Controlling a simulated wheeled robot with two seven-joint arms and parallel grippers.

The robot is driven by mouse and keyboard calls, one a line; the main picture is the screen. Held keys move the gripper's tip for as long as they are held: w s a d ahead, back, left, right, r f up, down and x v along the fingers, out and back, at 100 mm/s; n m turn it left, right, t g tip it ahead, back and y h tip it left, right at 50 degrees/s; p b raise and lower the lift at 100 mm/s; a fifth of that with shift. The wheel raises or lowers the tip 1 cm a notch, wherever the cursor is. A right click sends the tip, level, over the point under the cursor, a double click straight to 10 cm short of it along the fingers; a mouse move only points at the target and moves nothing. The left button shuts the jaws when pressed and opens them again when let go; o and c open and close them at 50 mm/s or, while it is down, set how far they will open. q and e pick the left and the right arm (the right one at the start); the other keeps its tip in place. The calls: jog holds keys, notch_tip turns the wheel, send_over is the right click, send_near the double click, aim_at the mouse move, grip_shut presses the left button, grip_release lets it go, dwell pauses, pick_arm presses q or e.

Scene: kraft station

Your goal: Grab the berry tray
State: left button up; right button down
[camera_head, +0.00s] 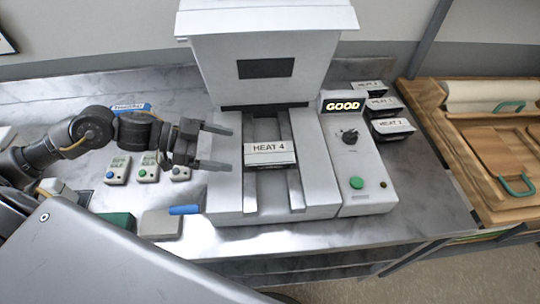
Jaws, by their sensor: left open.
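My left gripper (229,149) reaches in from the left. Its two fingers are apart with nothing between them, and their tips are in front of the left side of a grey machine (228,188). A small box labelled HEAT 4 (269,148) sits in the middle of the machine's channel, right of the fingertips and apart from them. I see no tray that I can tell as the berry tray. My right gripper is not in view.
A control panel (350,165) beside the machine shows GOOD, with a knob and green button. Several labelled boxes (391,127) stand behind right. Small button units (148,168) and a blue-handled block (159,224) lie left. A wooden bench (480,130) is right.

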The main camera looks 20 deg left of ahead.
aim_at(255, 153)
pick_arm(q)
jog(key=shift+w+d+f, duration=0.15)
jog(key=shift+w+d, duration=0.05)
jog(key=shift+d, duration=0.45)
jog(key=shift+w+d, duration=0.15)
jog(key=shift+d, duration=0.05)
jog(key=p+x, duration=0.2)
jog(key=x, duration=0.2)
jog(key=shift+w+d+f, duration=0.1)
jog(key=shift+d+f, duration=0.05)
jog(key=shift+d, duration=0.05)
jog(key=shift+d+f, duration=0.1)
jog(key=shift+f, duration=0.05)
jog(key=c, duration=1.1)
jog(key=shift+c, duration=0.2)
